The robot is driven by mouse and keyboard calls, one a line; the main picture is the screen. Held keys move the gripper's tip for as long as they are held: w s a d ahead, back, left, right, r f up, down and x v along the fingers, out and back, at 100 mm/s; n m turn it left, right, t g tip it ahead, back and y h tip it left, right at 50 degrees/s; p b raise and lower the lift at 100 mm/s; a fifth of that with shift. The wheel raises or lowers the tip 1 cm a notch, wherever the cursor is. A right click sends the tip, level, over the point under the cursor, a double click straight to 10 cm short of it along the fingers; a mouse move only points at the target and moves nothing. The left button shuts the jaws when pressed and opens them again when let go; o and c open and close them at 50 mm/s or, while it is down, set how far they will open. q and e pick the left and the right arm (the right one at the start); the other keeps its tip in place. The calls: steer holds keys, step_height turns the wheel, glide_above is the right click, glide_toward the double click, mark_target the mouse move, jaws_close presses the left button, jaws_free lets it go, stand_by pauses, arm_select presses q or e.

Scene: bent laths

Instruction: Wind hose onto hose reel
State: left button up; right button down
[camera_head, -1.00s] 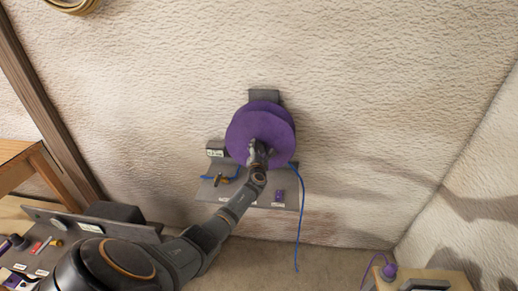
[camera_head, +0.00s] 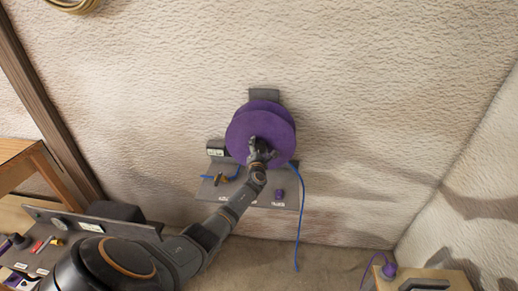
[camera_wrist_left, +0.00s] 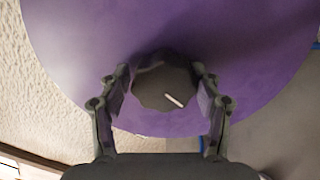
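The purple hose reel (camera_head: 258,122) hangs on the wall in the head view. Its disc fills the top of the left wrist view (camera_wrist_left: 240,50), with a dark round hub knob (camera_wrist_left: 165,85) bearing a white mark at its middle. My left gripper (camera_head: 261,150) is at the reel's front. In the wrist view its two fingers (camera_wrist_left: 161,82) stand on either side of the knob, close to its edges; whether they press on it I cannot tell. The blue hose (camera_head: 299,215) leaves the reel's lower right and hangs to the floor. My right gripper is not in view.
A grey shelf (camera_head: 262,200) below the reel holds a brass tap (camera_head: 221,180) and a small purple item (camera_head: 279,194). A grey-backed bench with tools stands at the lower left, a wooden box (camera_head: 420,278) at the lower right. The wall around the reel is clear.

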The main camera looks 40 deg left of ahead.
arm_select(q)
steer(key=shift+o, duration=1.2)
steer(key=shift+w+r, duration=0.1)
steer(key=shift+r, duration=0.05)
steer(key=shift+f, duration=0.2)
steer(key=shift+d+f, duration=0.1)
steer(key=shift+s+d, duration=0.15)
steer(key=shift+s, duration=0.1)
steer(key=v, duration=1.1)
steer(key=shift+s+d, duration=0.1)
